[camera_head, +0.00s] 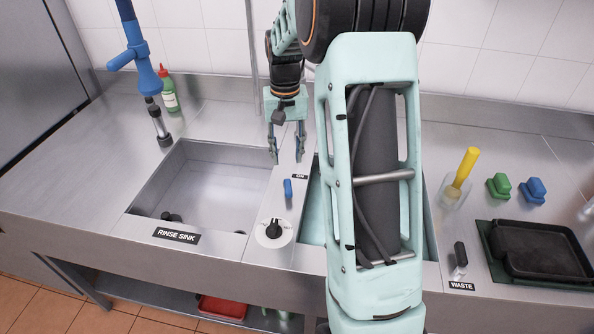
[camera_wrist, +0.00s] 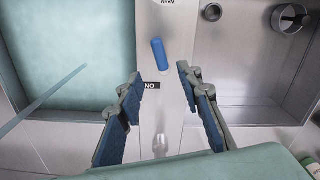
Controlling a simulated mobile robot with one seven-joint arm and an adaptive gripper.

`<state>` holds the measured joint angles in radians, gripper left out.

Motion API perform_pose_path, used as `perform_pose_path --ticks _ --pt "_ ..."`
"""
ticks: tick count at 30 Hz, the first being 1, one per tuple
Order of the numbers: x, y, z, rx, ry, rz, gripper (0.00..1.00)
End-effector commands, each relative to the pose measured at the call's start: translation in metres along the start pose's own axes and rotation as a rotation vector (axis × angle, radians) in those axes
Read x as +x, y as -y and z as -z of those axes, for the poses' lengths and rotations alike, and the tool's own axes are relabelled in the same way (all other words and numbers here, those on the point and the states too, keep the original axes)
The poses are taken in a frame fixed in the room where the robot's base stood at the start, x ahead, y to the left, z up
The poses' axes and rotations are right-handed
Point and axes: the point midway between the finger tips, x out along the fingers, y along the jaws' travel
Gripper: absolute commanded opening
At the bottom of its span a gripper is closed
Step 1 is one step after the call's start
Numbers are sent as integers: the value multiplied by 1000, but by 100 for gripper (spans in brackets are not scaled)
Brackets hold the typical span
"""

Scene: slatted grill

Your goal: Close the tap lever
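A small blue lever (camera_head: 288,188) stands on the steel strip between two basins, in front of a black ON label (camera_head: 300,176). It also shows in the wrist view (camera_wrist: 158,54), with the label (camera_wrist: 151,86) close by. My gripper (camera_head: 287,157) is open and empty, behind the lever on the wall side. In the wrist view the two blue-padded fingers (camera_wrist: 159,76) are spread apart. The lever shows beyond their tips, in line with the gap. I see no contact with the lever.
A rinse sink (camera_head: 190,188) lies left of the strip. A dial (camera_head: 273,230) sits in front of the lever. A blue spray tap (camera_head: 140,62) and a bottle (camera_head: 168,92) stand at the back left. A black tray (camera_head: 541,252) lies at the right.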

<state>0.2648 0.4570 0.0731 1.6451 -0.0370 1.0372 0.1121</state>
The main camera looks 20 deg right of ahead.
Motion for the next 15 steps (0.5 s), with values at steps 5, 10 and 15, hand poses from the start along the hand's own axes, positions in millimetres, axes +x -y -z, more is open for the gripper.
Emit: perform_pose_path --ticks 5,10,15 --pt "16 -1 -2 -3 8 -1 33" --pt "47 -1 -2 -2 9 -1 33" --pt "78 -2 -2 -1 9 -1 33"
